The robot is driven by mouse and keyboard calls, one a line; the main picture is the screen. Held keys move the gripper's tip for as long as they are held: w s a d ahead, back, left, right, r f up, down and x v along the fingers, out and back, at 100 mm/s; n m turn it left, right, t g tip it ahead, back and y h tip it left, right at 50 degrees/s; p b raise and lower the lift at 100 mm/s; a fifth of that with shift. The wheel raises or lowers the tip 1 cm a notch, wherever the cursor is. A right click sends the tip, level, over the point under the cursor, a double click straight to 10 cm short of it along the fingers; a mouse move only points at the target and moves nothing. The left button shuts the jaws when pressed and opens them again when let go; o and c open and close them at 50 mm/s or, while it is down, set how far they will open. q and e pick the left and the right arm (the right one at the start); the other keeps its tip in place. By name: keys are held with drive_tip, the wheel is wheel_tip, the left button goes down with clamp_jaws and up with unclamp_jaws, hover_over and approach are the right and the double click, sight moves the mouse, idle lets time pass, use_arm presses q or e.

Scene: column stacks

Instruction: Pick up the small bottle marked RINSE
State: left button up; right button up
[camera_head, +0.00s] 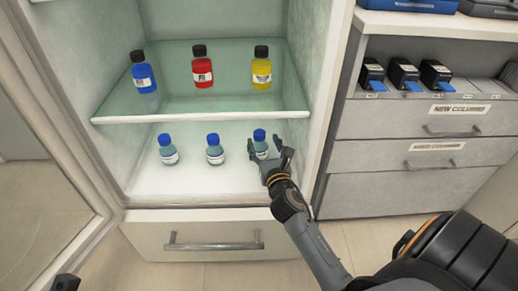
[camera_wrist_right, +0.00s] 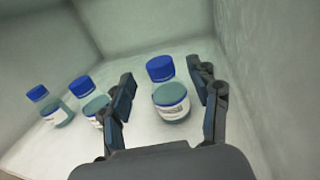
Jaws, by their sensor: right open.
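Three small clear bottles with blue caps and white labels stand upright on the cabinet's lower floor: a left one (camera_head: 168,151), a middle one (camera_head: 215,151) and a right one (camera_head: 260,138). The label writing is too small to read, so I cannot tell which is marked RINSE. My right gripper (camera_head: 269,158) is open at the right bottle, partly covering it. In the right wrist view this bottle (camera_wrist_right: 171,101) stands between the open fingers (camera_wrist_right: 162,88), with no clear contact. A dark tip at the bottom left of the head view may be my left gripper (camera_head: 66,283).
A glass shelf (camera_head: 150,112) above holds blue (camera_head: 143,76), red (camera_head: 203,72) and yellow (camera_head: 261,74) bottles with black caps. The cabinet's right wall is close to my right gripper. A drawer unit (camera_head: 410,185) stands to the right.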

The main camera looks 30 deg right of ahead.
sight(261, 137)
drive_tip(key=b+x, duration=0.2)
drive_tip(key=x, duration=0.3)
drive_tip(key=shift+w, duration=0.2)
clamp_jaws()
